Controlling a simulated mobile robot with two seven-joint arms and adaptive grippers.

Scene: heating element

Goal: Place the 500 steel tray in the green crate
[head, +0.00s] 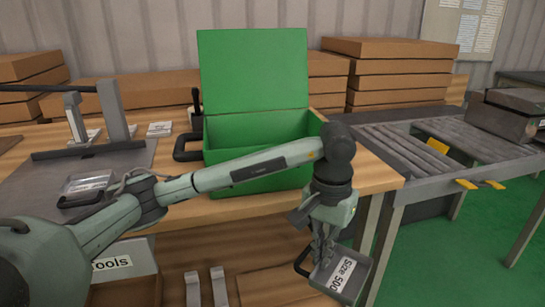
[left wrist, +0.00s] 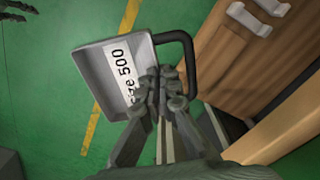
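The steel tray (head: 345,276), labelled "Size 500", hangs tilted in front of the bench, below the bench top. It is shallow and grey with a dark loop handle; it also shows in the left wrist view (left wrist: 92,72). My left gripper (head: 322,250) is closed on the tray at its handle-side edge, and its fingers (left wrist: 160,88) cover part of the label. The green crate (head: 275,185) stands on the bench with its lid (head: 255,75) raised. The visible part of its inside looks empty. My left forearm crosses in front of it.
The wooden bench top (head: 375,180) lies between tray and crate. A roller conveyor (head: 405,150) stands to the right. Another tray (head: 88,182) lies on a grey mat at left. A box marked "Tools" (head: 125,285) is below. Flat cardboard boxes (head: 390,67) line the back.

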